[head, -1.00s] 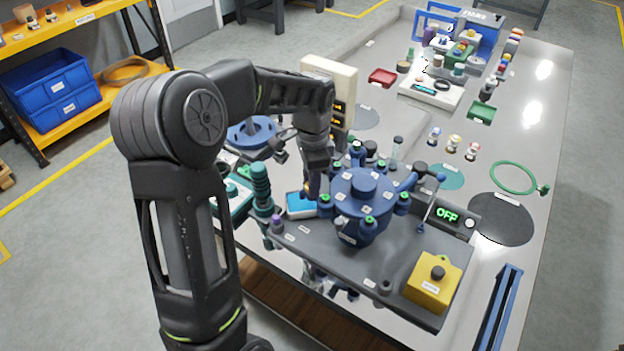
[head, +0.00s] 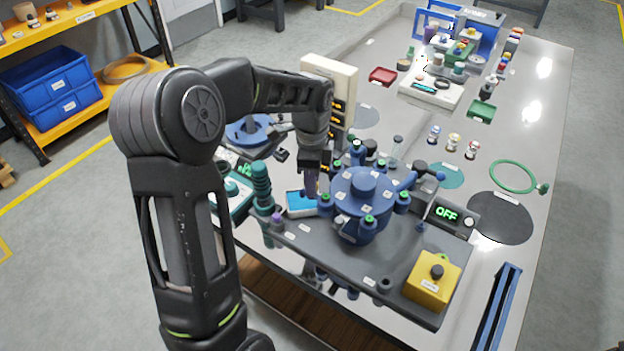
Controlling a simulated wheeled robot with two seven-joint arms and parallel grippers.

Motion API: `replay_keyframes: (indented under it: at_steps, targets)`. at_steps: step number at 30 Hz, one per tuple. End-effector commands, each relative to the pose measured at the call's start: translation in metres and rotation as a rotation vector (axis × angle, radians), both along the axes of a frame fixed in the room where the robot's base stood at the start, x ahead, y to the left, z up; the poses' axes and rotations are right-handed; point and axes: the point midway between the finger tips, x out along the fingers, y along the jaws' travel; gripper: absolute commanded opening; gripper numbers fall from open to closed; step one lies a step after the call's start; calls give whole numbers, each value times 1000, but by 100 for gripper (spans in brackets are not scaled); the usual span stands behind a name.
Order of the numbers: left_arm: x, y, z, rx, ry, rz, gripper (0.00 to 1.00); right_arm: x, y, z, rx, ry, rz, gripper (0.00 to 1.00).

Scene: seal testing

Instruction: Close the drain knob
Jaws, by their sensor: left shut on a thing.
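My left gripper (head: 311,172) points down beside the blue vessel (head: 364,187) with its ring of green-marked clamps. The knob is just above or behind a light-blue tray (head: 301,203). The fingers and wrist hide most of the knob, so its turn position cannot be read. Another small purple-topped part (head: 277,218) stands at the left edge of the dark base plate (head: 330,248). My right gripper is not in view.
A green ribbed column (head: 262,187) stands close to the left of my gripper. A cream panel (head: 331,85) rises behind it. A box reading OFF (head: 449,214) and a yellow button box (head: 433,281) lie to the right. The table's right side has free room.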

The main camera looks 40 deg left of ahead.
Motion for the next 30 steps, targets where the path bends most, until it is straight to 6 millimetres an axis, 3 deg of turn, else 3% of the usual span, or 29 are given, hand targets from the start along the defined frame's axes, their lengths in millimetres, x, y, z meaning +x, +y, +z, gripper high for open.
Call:
replay_keyframes:
  at_steps: [2, 3, 6, 17, 30]
  targets:
    - [1, 1, 1, 2, -4, -1, 0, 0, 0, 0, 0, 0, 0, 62]
    - [1, 1, 1, 2, -4, -1, 29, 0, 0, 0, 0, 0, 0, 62]
    - [1, 1, 1, 2, -4, -1, 38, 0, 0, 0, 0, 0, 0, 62]
    - [1, 0, 5, 2, -4, 1, 38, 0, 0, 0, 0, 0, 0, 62]
    - [-1, 0, 68, 2, -4, 1, 38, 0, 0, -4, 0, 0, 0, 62]
